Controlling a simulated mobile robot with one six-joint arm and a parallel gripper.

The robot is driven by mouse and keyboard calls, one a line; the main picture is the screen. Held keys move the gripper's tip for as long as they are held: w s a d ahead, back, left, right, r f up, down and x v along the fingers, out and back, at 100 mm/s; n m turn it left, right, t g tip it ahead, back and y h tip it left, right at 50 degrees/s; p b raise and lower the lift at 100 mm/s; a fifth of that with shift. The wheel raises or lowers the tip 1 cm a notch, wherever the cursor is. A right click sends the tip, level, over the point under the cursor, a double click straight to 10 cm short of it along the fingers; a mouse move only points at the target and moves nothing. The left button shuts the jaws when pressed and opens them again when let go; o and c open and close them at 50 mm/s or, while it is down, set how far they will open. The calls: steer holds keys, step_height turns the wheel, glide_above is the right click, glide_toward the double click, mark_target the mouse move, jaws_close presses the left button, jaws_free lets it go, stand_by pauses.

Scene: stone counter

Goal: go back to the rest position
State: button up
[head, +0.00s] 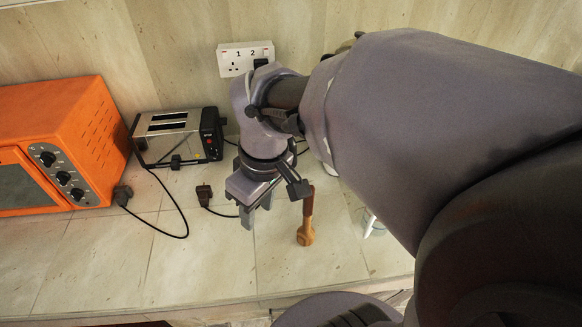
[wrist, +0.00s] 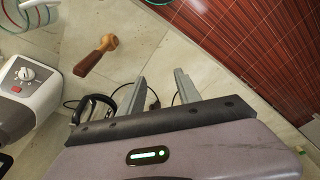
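My gripper (head: 257,211) hangs over the stone counter in the head view, in front of the toaster's right side. Its two fingers stand apart with nothing between them. In the wrist view the gripper (wrist: 160,88) also shows its fingers spread and empty. The arm comes in from the right and covers much of the head view. A wooden tool with a darker handle (head: 306,225) is just right of the gripper; it also shows in the wrist view (wrist: 93,57), apart from the fingers.
An orange oven (head: 90,125) and a silver toaster (head: 172,138) stand at the left and back. Black plugs (head: 204,194) and cords lie on the counter (head: 200,265). A wall socket (head: 240,60) is behind. A white appliance with a dial (wrist: 25,85) shows in the wrist view.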

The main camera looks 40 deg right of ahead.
steer(key=s+a+r+m+t+y, duration=0.1)
steer(key=s+a+r+m+t, duration=0.35)
steer(key=a+m, duration=0.35)
step_height(320, 180, down, 9)
steer(key=b, duration=0.9)
steer(key=shift+a+n, duration=0.25)
steer(key=shift+n, duration=0.05)
steer(key=shift+s, duration=0.1)
